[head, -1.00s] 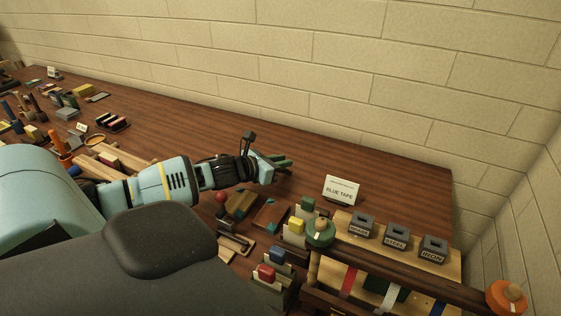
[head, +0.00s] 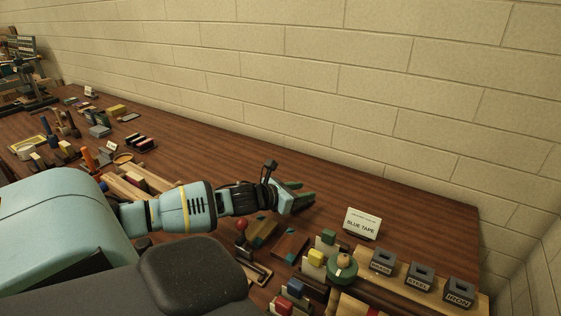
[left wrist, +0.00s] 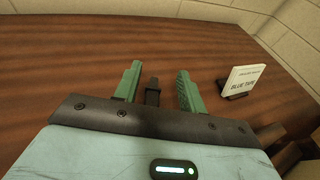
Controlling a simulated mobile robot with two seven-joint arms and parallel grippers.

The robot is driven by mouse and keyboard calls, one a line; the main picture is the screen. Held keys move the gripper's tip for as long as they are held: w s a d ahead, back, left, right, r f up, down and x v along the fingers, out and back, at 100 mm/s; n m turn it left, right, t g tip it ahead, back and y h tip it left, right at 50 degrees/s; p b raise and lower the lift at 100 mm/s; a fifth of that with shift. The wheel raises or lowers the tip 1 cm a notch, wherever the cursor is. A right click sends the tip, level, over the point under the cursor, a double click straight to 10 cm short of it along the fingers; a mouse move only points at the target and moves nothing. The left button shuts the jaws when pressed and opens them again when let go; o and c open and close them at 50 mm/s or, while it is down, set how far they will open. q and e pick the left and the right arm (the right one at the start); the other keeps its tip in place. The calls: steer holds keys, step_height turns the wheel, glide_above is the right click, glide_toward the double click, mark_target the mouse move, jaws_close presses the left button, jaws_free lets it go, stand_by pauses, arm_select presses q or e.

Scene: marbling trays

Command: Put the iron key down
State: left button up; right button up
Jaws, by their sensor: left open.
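My left gripper (head: 297,194) is low over the bare wood at the back of the table, left of the "BLUE TAPE" card. In the left wrist view its two green fingers (left wrist: 159,72) are open. A small dark upright piece, which looks like the iron key (left wrist: 152,92), stands between them with a gap on each side. I cannot tell whether its base touches the table. In the head view I cannot make the key out at the gripper. A dark block labelled IRON (head: 459,290) is at the lower right. My right gripper is not in view.
The "BLUE TAPE" card (head: 363,223) stands right of the gripper. Blocks labelled BRASS (head: 382,261) and STEEL (head: 420,276) sit beside the IRON block on a pale board. A red-knobbed tool (head: 241,226) and several small blocks lie in front. Wood behind the gripper is clear.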

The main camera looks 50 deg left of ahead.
arm_select(q)
steer(key=v, duration=0.2)
steer(key=shift+s+r, duration=0.1)
steer(key=shift+s, duration=0.2)
steer(key=shift+p+v, duration=0.85)
steer(key=shift+v, duration=1.1)
steer(key=shift+p+v, duration=0.7)
steer(key=shift+v, duration=1.25)
steer(key=shift+s+r, duration=0.25)
steer(key=shift+s, duration=0.2)
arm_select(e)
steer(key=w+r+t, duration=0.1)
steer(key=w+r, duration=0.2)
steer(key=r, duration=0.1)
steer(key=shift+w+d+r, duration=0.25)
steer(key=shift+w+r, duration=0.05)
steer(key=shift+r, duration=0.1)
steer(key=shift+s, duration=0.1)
